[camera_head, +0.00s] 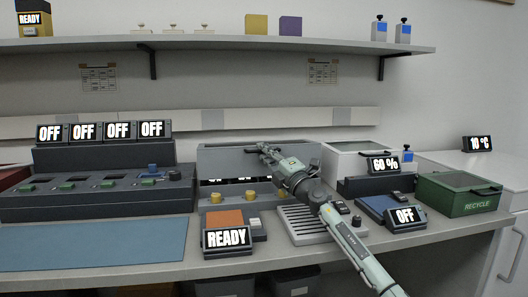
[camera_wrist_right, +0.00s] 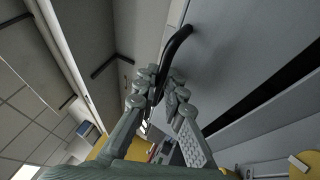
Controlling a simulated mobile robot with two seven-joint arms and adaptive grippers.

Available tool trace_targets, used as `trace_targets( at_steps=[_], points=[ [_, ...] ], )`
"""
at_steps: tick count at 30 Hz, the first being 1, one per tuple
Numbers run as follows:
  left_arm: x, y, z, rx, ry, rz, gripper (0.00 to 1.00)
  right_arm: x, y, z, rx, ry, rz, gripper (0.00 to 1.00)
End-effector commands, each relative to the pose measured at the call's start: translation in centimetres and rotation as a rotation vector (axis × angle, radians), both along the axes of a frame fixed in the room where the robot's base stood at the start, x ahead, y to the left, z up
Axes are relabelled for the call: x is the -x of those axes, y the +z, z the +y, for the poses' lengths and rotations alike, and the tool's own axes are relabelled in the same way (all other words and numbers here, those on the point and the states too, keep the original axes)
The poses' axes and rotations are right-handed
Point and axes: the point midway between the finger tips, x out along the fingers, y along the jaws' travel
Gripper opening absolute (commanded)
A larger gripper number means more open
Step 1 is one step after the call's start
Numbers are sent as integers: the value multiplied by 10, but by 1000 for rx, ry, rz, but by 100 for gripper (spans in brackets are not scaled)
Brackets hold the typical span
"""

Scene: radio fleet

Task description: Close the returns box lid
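The returns box looks to be the grey box at the back centre of the bench. A grey panel (camera_head: 222,158) that looks like its raised lid stands upright there. A black curved handle (camera_wrist_right: 178,42) on the grey panel shows in the right wrist view. My right gripper (camera_head: 267,151) reaches up in front of the panel; in the right wrist view its fingers (camera_wrist_right: 161,84) are close together on either side of the handle and appear shut on it. My right arm hides part of the box. My left gripper is out of view.
A white box (camera_head: 340,163) with a dark handle and a green recycle box (camera_head: 455,200) stand to the right. A READY display (camera_head: 227,238), yellow knobs (camera_head: 250,195) and a grey slotted tray (camera_head: 300,232) are near my arm. A blue mat (camera_head: 95,245) lies at left. A shelf (camera_head: 200,43) runs above.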

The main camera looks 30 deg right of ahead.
Motion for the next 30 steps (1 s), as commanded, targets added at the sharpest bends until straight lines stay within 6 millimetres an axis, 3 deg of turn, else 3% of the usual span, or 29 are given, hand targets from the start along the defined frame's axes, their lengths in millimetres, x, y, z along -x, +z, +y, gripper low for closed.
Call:
trace_targets(
  at_steps=[14,30],
  points=[
    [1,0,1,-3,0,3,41,6,-2,-2,3,-1,0,17],
    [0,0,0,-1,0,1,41,99,-36,-16,-1,1,3,17]
  ],
)
